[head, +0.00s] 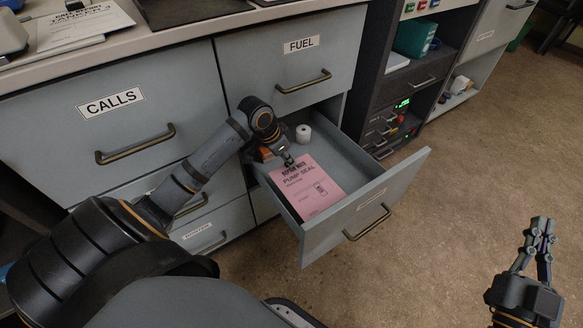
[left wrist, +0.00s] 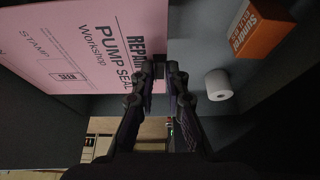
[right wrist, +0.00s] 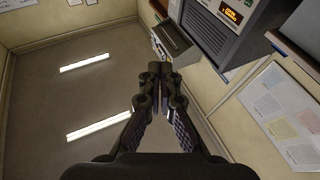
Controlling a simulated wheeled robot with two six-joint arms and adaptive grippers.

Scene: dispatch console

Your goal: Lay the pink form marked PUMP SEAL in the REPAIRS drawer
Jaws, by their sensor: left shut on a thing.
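The pink form marked PUMP SEAL (head: 309,186) is inside an open grey drawer (head: 349,216), printed side up. The drawer is pulled out below the one labelled FUEL; no label is readable on its own front. My left gripper (head: 289,161) reaches into the drawer and is shut on the form's edge near the REPAIR heading. In the left wrist view, the form (left wrist: 75,45) spreads left from the fingertips (left wrist: 160,72). I cannot tell whether it lies flat on the drawer floor. My right gripper (head: 541,226) is shut and empty, away over the floor at right.
A white roll (head: 303,133) and an orange box (left wrist: 257,30) lie in the drawer's back part. Shut drawers labelled CALLS (head: 111,103) and FUEL (head: 301,47) surround it. A dark equipment rack (head: 410,85) stands to the right. The floor (head: 460,190) is clear.

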